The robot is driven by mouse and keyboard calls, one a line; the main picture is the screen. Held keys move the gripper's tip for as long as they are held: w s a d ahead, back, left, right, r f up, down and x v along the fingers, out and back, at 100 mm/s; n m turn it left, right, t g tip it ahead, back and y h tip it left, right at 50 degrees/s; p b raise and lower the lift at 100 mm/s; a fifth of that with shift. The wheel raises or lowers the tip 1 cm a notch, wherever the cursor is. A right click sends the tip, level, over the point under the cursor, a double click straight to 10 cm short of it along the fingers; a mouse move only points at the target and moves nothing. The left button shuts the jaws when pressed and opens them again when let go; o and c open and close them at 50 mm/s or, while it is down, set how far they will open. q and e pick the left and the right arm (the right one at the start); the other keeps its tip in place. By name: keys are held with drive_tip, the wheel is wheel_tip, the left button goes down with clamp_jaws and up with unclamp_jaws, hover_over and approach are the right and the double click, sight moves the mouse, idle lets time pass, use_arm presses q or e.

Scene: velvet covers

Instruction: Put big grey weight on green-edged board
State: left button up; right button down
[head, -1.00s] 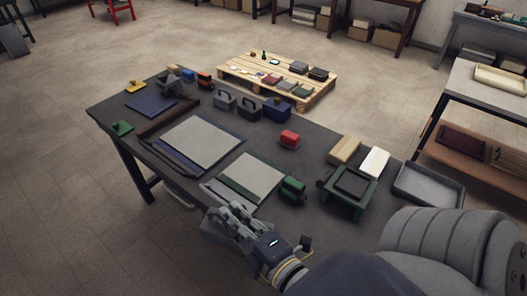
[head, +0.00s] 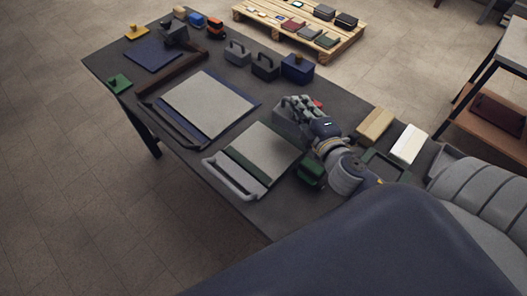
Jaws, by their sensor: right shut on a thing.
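My right gripper (head: 297,108) is shut on the big grey weight (head: 284,122), which is mostly covered by the fingers. The weight is above or near the far right corner of the green-edged board; I cannot tell whether it touches. The green-edged board (head: 267,147) is a pale grey plate with a dark green edge, lying flat near the table's front edge. A grey rail (head: 232,182) runs along its front left side. My left gripper is not in view.
A blue-edged board (head: 208,104) lies to the left. Smaller handled weights, grey (head: 237,51), dark (head: 265,66) and blue (head: 298,67), stand behind. A green block (head: 311,172) sits right of the board. A red block (head: 318,104) is partly hidden behind my gripper.

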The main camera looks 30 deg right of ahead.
drive_tip(key=w+d+h+b, duration=0.1)
drive_tip(key=w+d+b, duration=0.15)
drive_tip(key=d, duration=0.25)
drive_tip(key=shift+m, duration=0.5)
drive_tip(key=shift+w+a+f+p, duration=0.1)
drive_tip(key=shift+a+f+p, duration=0.65)
drive_tip(key=shift+a, duration=1.8)
drive_tip(key=shift+w+a+f+p, duration=0.1)
drive_tip(key=shift+a+f+p, duration=0.2)
drive_tip(key=shift+a+f, duration=1.6)
drive_tip(key=shift+w+a+f+p, duration=0.1)
drive_tip(key=shift+a+f+p, duration=0.3)
drive_tip(key=shift+a, duration=2.85)
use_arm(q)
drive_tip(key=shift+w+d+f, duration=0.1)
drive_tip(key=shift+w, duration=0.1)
use_arm(e)
drive_tip(key=shift+r, duration=0.15)
drive_tip(key=shift+s, duration=0.1)
drive_tip(key=c, duration=1.8)
unclamp_jaws()
drive_tip(key=shift+s+f, duration=0.15)
drive_tip(key=shift+f, duration=0.35)
drive_tip(key=shift+o, duration=0.7)
drive_tip(key=shift+s+a+r, duration=0.1)
drive_tip(key=shift+s, duration=0.05)
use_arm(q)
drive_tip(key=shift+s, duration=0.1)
